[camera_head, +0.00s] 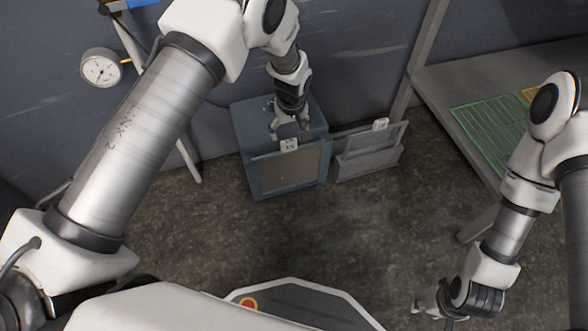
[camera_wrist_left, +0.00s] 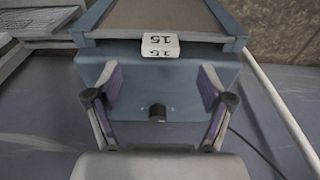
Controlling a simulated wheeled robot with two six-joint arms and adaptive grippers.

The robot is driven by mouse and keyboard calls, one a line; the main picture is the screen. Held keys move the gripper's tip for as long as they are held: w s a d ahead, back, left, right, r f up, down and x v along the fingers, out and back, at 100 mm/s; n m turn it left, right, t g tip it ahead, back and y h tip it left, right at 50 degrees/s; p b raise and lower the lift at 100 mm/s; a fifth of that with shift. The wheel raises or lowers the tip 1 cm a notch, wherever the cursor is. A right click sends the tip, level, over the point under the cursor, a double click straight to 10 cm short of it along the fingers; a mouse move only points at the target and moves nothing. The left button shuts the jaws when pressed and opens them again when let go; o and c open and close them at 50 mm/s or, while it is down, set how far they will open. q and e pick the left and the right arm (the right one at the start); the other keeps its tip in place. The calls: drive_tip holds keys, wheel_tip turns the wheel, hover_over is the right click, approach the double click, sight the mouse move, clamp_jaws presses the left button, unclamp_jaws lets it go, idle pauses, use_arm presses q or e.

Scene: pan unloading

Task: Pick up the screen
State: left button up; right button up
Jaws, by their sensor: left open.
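A screen (camera_head: 288,172) with a brown mesh panel stands at the front of a blue-grey box (camera_head: 246,125) on the floor. A white tag (camera_head: 289,145) sits on its top edge. In the left wrist view the screen (camera_wrist_left: 160,14) is at the top and its tag (camera_wrist_left: 160,45) reads 15. My left gripper (camera_head: 290,127) is above the box, just behind the tag. Its open fingers (camera_wrist_left: 159,88) are spread with nothing between them, the tag lying just beyond them. My right gripper (camera_head: 432,306) hangs low at the lower right; its finger gap is unclear.
A second, grey screen (camera_head: 385,138) with a tag stands in a low grey holder (camera_head: 367,163) right of the box. A grey table (camera_head: 455,84) at the right carries a green wire rack (camera_head: 490,120). A pressure gauge (camera_head: 100,68) is at the left. Floor before the box is clear.

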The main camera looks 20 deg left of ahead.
sight(289, 141)
use_arm(q)
drive_tip(key=f+b, duration=0.1)
drive_tip(key=f, duration=0.1)
drive_tip(key=f+b, duration=0.1)
drive_tip(key=f, duration=0.2)
drive_tip(key=w+f+b, duration=0.1)
drive_tip(key=f, duration=0.1)
drive_tip(key=shift+a+f, duration=0.35)
drive_tip(key=shift+f, duration=0.05)
drive_tip(key=shift+r, duration=0.1)
drive_tip(key=shift+s, duration=0.1)
drive_tip(key=shift+c, duration=1)
drive_tip(key=c, duration=1.1)
